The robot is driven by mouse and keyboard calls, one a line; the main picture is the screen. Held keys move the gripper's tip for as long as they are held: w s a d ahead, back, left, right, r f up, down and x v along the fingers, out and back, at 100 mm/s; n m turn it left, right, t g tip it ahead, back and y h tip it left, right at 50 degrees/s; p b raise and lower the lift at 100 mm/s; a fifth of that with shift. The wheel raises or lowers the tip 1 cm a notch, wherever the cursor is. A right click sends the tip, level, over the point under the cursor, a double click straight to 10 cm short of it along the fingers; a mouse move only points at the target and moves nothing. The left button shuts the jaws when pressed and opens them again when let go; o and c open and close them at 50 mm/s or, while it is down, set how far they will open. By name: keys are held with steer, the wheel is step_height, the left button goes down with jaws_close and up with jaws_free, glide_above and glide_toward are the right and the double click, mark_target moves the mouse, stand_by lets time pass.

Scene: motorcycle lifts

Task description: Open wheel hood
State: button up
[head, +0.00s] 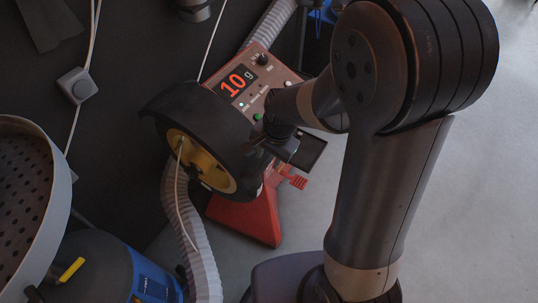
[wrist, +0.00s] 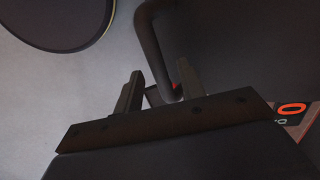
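The wheel balancer is a red machine (head: 250,215) with a display reading 10 g. Its black curved wheel hood (head: 185,103) sits over a wheel with a yellow rim (head: 213,174). My gripper (head: 258,148) is at the hood's right side, by the control panel, and its fingers are partly hidden in the head view. In the wrist view, my gripper (wrist: 159,88) has its two fingers apart. A dark bent bar (wrist: 151,42) runs down to the gap between them. I cannot tell whether they touch it.
A grey ribbed hose (head: 187,230) runs beside the wheel. A blue drum-like machine (head: 100,265) and a perforated round basin (head: 22,190) stand at the left. A small dark tray (head: 309,151) juts out right of my gripper. The grey floor at right is clear.

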jaws_close()
stand_by(0.5)
